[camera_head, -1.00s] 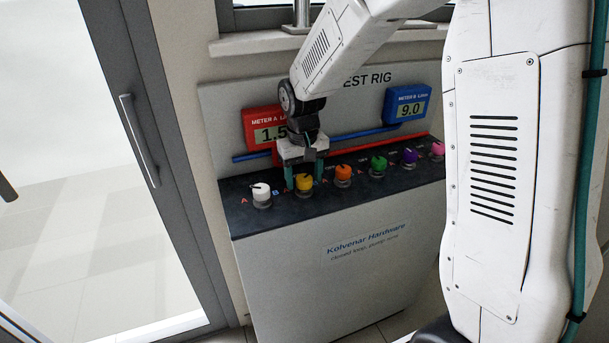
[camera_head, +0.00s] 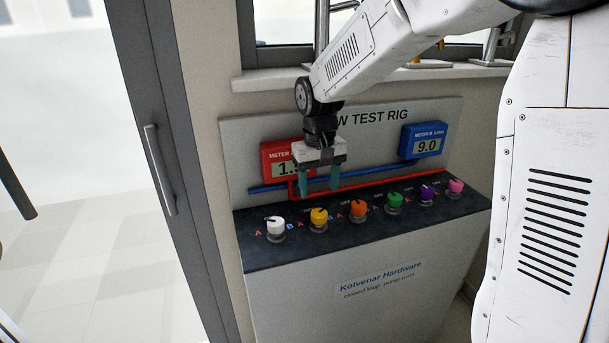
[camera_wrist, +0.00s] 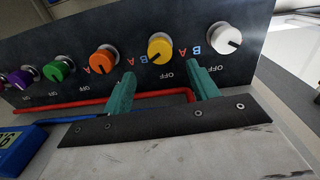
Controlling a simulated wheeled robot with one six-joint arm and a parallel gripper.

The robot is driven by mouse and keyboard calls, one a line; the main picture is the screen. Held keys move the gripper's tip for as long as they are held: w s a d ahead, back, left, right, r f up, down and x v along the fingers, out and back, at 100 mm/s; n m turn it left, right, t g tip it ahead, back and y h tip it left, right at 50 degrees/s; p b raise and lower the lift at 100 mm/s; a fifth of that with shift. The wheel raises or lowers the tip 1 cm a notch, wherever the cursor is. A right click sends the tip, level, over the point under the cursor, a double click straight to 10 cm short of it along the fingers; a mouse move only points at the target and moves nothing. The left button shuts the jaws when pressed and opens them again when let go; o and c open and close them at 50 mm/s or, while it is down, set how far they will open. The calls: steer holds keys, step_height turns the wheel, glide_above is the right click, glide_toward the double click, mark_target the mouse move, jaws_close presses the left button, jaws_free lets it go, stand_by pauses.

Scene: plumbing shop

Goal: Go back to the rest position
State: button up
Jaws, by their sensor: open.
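My gripper (camera_head: 320,184) is open and empty, with two teal fingers pointing down. It hangs above and behind the knob row of the test rig, clear of the yellow knob (camera_head: 319,216). In the wrist view my gripper (camera_wrist: 162,88) has its fingers apart, with the yellow knob (camera_wrist: 160,50) beyond them and the white knob (camera_wrist: 224,38) to the right. In the head view the white knob (camera_head: 275,225) is at the left end of the row. The rest position itself is not marked in any view.
The row continues with orange (camera_head: 358,208), green (camera_head: 394,201), purple (camera_head: 427,193) and pink (camera_head: 455,187) knobs. A red meter (camera_head: 272,158), partly hidden by my gripper, and a blue meter (camera_head: 424,142) reading 9.0 stand behind. A glass door (camera_head: 168,190) is at the left.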

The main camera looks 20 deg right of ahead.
steer(key=shift+s+f, duration=0.15)
steer(key=shift+s, duration=0.15)
steer(key=s+d+r, duration=0.1)
steer(key=s+r, duration=0.1)
steer(key=s, duration=0.8)
steer(key=s+d+r+t, duration=0.1)
steer(key=s+r, duration=0.1)
steer(key=s, duration=0.7)
steer(key=s+d+r, duration=0.1)
steer(key=s+r, duration=0.2)
steer(key=s, duration=0.7)
steer(key=shift+s+d, duration=0.25)
steer(key=shift+s, duration=0.1)
